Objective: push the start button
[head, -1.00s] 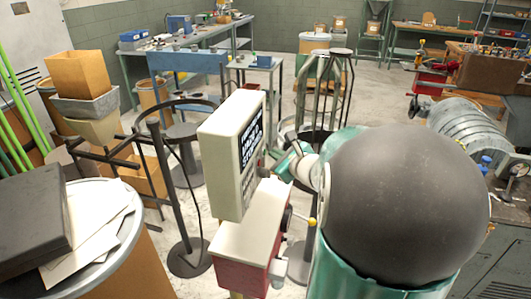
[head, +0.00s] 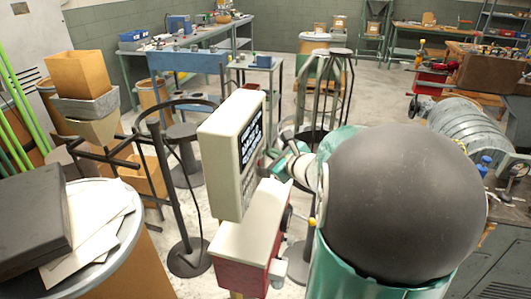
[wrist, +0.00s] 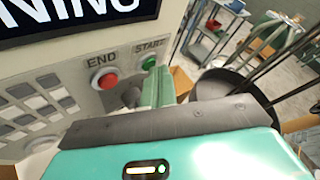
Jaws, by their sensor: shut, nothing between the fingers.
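The green start button (wrist: 149,63), under the label START, is on the pale control panel (wrist: 95,60) in the wrist view. My gripper (wrist: 153,84) is shut and empty, with its teal fingertips right at the lower edge of the button. I cannot tell whether they touch it. In the head view, my gripper (head: 274,168) is at the right face of the pale control box (head: 222,160), and the buttons are hidden there.
The panel's dark screen (wrist: 70,15) shows white letters ending in NING. Grey keys (wrist: 40,105) are at its left. A red machine body (head: 240,275) stands below the box.

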